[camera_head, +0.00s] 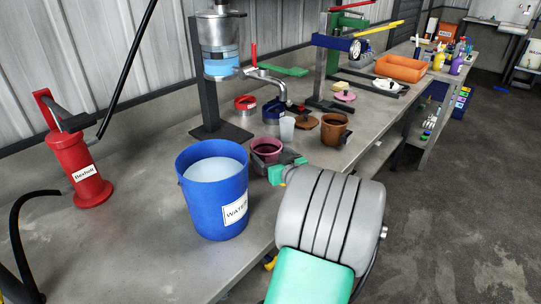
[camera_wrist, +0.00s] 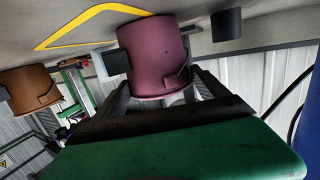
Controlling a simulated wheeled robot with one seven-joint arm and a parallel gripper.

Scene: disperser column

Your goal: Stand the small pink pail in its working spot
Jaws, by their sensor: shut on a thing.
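The small pink pail (camera_head: 267,147) is on the near side of the disperser column, just right of the blue water bucket (camera_head: 212,190). It also fills the middle of the wrist view (camera_wrist: 153,55), which looks upside down. My gripper (camera_head: 284,168) is shut on the pail, with a dark finger on either side of it. A yellow outline (camera_wrist: 70,28) is marked on the bench beside and behind the pail's base in the wrist view. I cannot tell whether the base touches the bench. The outline does not show in the head view.
A brown pail (camera_head: 334,129), a clear cup (camera_head: 287,129) and brown, blue and red round items (camera_head: 245,104) stand around the disperser column (camera_head: 220,45). The bench (camera_head: 120,245) is clear at front left.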

